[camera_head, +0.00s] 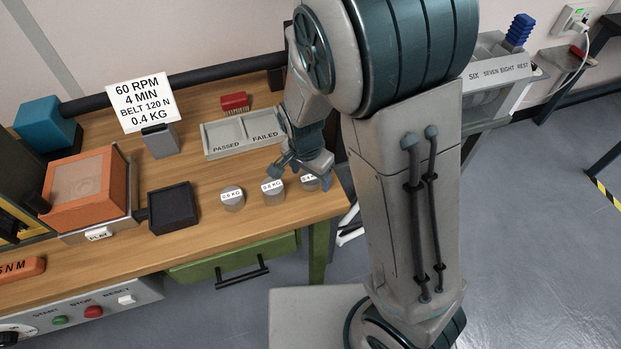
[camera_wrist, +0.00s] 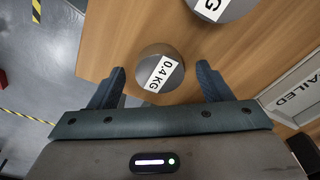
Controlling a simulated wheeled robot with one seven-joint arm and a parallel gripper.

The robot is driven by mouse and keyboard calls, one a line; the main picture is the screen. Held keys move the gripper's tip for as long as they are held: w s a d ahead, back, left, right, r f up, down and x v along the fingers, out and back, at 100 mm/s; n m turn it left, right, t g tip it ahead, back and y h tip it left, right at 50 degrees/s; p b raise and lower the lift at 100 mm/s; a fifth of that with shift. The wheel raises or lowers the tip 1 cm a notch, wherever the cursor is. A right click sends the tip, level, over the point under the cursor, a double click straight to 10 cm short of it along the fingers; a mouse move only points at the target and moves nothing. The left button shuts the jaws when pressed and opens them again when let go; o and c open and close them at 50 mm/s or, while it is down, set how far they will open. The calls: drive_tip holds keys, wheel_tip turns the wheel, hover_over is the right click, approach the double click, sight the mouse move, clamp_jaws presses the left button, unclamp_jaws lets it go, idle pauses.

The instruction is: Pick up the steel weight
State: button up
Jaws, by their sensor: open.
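Three grey steel weights with white labels stand in a row on the wooden bench. The right one, marked 0.4 KG (camera_head: 310,184), is partly hidden by my gripper (camera_head: 301,173). The middle weight (camera_head: 273,193) seems to read 0.8 KG, and the left weight (camera_head: 232,199) also has a label, hard to read. In the wrist view the 0.4 KG weight (camera_wrist: 158,63) lies between the spread fingertips of my gripper (camera_wrist: 161,72), with gaps on both sides. The gripper is open and empty. Whether the fingertips reach down beside the weight is unclear.
A grey tray (camera_head: 206,141) marked PASSED and FAILED lies behind the weights. A sign (camera_head: 150,98) reads 60 RPM, 4 MIN, BELT 120 N, 0.4 KG. A black open box (camera_head: 172,208) stands left of the weights. The bench's right edge is close to the 0.4 KG weight.

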drive_tip(key=c, duration=1.3)
drive_tip(key=shift+c, duration=0.2)
drive_tip(key=shift+r, duration=0.15)
